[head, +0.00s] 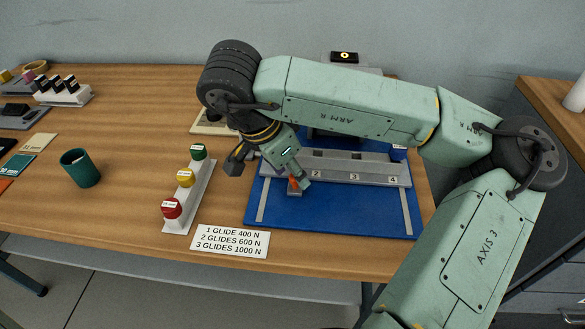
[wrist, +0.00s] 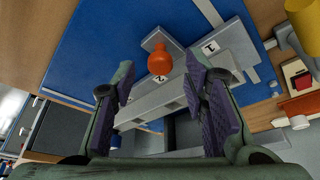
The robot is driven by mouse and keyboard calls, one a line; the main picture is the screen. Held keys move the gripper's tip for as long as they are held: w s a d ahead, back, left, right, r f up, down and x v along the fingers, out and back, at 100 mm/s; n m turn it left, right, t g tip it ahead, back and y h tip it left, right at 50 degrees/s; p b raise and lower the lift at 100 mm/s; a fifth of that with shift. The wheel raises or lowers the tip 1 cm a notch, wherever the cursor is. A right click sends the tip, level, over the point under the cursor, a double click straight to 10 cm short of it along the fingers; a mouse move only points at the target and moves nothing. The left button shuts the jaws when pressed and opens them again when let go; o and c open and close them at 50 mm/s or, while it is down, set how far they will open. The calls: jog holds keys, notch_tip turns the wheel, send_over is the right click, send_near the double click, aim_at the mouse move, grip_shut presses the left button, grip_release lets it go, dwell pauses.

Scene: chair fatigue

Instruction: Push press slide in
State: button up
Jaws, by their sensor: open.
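The press is a long grey base (head: 365,170) with numbered places on a blue board (head: 350,213). In the wrist view, a flat grey slide (wrist: 152,40) with a round orange knob (wrist: 160,64) sticks out from the press base (wrist: 228,48), near labels 1 and 2. In the head view, the orange knob (head: 294,184) is partly hidden by my gripper (head: 298,179). In the wrist view, my gripper (wrist: 166,86) is open, with its purple pads apart. The knob shows beyond and between the fingertips; I see no contact. My arm hides the press's upper part.
A pale strip with red (head: 172,207), yellow (head: 185,177) and green (head: 198,152) buttons stands left of the board. A glide-force sign (head: 229,241) lies at the front edge. A green cup (head: 80,168) stands farther left. The board's front is mostly clear.

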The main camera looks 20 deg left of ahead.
jog(key=shift+w+d+f, duration=0.1)
jog(key=shift+w+f, duration=0.05)
jog(key=shift+f, duration=0.4)
grip_shut()
dwell(0.5)
